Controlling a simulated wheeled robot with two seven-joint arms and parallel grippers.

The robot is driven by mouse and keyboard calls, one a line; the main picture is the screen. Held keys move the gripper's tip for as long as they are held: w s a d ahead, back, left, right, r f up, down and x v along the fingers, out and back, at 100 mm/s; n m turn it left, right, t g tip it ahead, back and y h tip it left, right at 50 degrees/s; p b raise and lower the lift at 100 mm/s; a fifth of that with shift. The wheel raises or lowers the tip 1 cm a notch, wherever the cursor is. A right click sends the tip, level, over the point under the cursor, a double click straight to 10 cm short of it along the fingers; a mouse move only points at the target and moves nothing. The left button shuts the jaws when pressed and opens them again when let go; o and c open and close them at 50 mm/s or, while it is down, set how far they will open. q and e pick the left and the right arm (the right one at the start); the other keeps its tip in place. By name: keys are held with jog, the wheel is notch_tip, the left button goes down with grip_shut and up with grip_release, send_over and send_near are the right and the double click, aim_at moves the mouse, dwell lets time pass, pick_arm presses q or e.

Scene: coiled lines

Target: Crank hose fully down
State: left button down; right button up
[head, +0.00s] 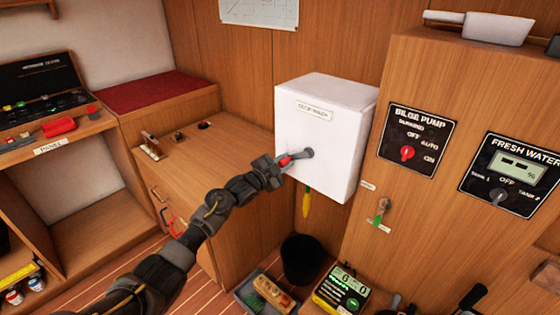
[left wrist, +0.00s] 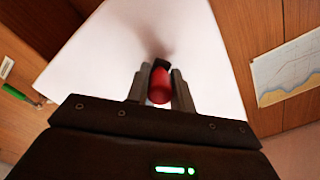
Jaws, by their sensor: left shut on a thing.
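A white box (head: 318,150) with a small label is mounted on the wooden wall. A crank with a grey arm (head: 303,154) and a red handle (head: 285,160) sticks out of its front; the handle points left. My left gripper (head: 278,165) is shut on the red handle, which also shows between the fingers in the left wrist view (left wrist: 159,86). A yellow hose end (head: 306,203) hangs below the box's underside. The rest of the hose is hidden. My right gripper is not in view.
A black bucket (head: 301,260) stands on the floor below the box. The bilge pump panel (head: 416,141) and fresh water panel (head: 510,174) are on the cabinet at right. A wooden counter (head: 205,155) lies left of the box.

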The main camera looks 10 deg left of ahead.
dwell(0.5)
pick_arm(q)
jog(key=c, duration=1.2)
grip_release()
jog(key=v, duration=1)
jog(key=shift+s+a, duration=0.2)
jog(key=shift+s, duration=0.15)
